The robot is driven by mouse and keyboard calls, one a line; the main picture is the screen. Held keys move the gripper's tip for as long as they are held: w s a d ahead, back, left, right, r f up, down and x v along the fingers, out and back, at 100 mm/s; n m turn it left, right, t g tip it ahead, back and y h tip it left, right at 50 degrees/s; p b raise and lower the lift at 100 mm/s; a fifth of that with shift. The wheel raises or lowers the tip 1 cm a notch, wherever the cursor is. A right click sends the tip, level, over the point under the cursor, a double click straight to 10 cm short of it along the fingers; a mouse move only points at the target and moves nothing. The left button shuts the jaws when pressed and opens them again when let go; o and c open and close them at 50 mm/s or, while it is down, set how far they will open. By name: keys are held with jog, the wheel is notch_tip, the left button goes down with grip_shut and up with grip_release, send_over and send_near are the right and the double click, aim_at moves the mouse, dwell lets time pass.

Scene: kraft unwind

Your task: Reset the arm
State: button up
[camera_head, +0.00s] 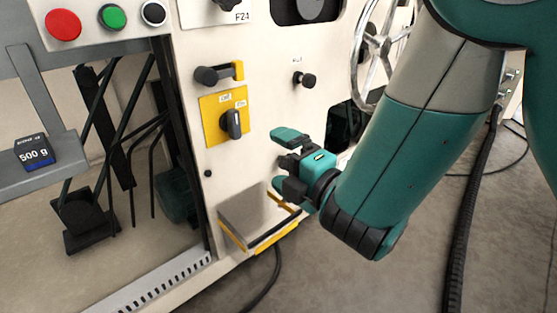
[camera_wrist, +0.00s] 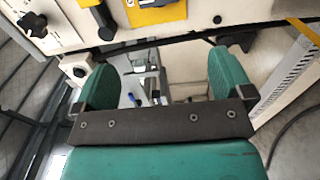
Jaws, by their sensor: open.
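My gripper (camera_head: 283,162) is teal and black and hangs at the end of my bent arm, in front of the cream machine panel (camera_head: 262,75). Its two fingers are spread apart, with nothing held between them. In the wrist view my gripper (camera_wrist: 165,78) also shows both teal fingers wide apart. In the head view it sits to the right of and slightly below the yellow plate (camera_head: 213,135) with a black rotary switch (camera_head: 232,124). I cannot tell its exact distance from the panel.
Below my gripper, a box-like step (camera_head: 240,212) with yellow edges juts from the machine. A handwheel (camera_head: 388,42) is behind my arm. Red (camera_head: 63,25) and green (camera_head: 112,17) buttons are at upper left. A 500 g block (camera_head: 37,153) rests on a grey ledge. Cables lie on the floor.

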jog(key=shift+d, duration=0.2)
jog(key=w+d+r+m+g+h+p, duration=0.15)
jog(key=d+r+m+h+p, duration=0.35)
jog(key=d+m+h, duration=0.55)
jog(key=s+d+r+m+g+y+p, duration=0.1)
jog(key=s+r+m+g+p, duration=0.35)
jog(key=s, duration=0.65)
jog(key=s+d+r+m+g+y+p, duration=0.2)
jog(key=s+r+m+g, duration=0.2)
jog(key=s+r+g, duration=0.5)
notch_tip(320, 180, up, 34)
jog(key=s+t+p, duration=0.1)
jog(key=p, duration=3.6)
jog(key=shift+s, duration=0.35)
jog(key=shift+a, duration=0.1)
